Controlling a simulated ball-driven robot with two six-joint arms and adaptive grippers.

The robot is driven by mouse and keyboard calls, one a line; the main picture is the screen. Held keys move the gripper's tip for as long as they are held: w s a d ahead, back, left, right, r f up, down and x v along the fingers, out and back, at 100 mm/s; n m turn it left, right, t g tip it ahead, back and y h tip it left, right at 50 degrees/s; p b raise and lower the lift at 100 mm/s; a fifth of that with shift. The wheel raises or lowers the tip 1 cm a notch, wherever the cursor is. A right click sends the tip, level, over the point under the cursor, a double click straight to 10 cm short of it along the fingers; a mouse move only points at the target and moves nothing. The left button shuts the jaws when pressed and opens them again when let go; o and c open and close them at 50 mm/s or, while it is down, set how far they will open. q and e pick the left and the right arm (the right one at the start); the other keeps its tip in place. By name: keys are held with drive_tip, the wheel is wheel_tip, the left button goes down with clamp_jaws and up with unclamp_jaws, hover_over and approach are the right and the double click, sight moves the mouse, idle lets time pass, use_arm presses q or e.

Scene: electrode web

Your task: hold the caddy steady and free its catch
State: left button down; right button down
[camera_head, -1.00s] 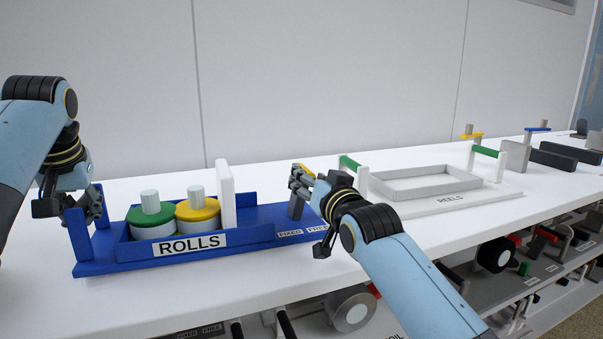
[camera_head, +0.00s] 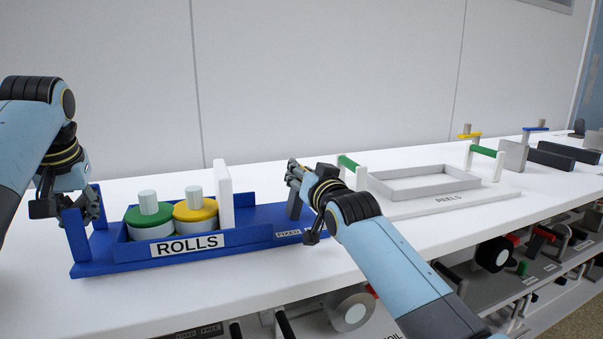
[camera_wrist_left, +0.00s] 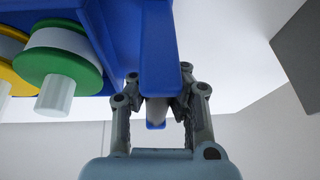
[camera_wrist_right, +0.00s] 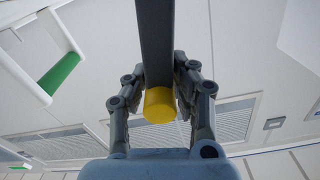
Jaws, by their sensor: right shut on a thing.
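The blue caddy (camera_head: 95,262) marked ROLLS stands on the white bench top. It holds a green-topped roll (camera_head: 148,216) and a yellow-topped roll (camera_head: 196,212). My left gripper (camera_head: 88,210) is at the caddy's left end, shut on its handle bar (camera_wrist_left: 156,110) between blue posts. My right gripper (camera_head: 296,175) is at the caddy's right end, shut on the grey catch lever (camera_head: 294,206). In the right wrist view the lever (camera_wrist_right: 156,40) runs between the fingers, with a yellow tip (camera_wrist_right: 160,105). The lever stands behind the FIXED label; the FREE label is mostly hidden by my right arm.
A white upright plate (camera_head: 223,195) rises beside the yellow roll. A white REELS caddy (camera_head: 480,203) with green handles stands to the right, close to my right gripper. Grey blocks lie farther right. A lower shelf holds more parts. The bench in front of the blue caddy is clear.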

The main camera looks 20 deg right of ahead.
drive_tip(key=d+m, duration=0.1)
drive_tip(key=d+f+m, duration=0.1)
drive_tip(key=shift+d+m, duration=0.25)
drive_tip(key=shift+m, duration=0.05)
drive_tip(key=shift+d+f, duration=0.2)
drive_tip(key=c, duration=1.1)
unclamp_jaws()
drive_tip(key=shift+d, duration=0.1)
drive_tip(key=s, duration=1.2)
drive_tip(key=shift+a, duration=0.2)
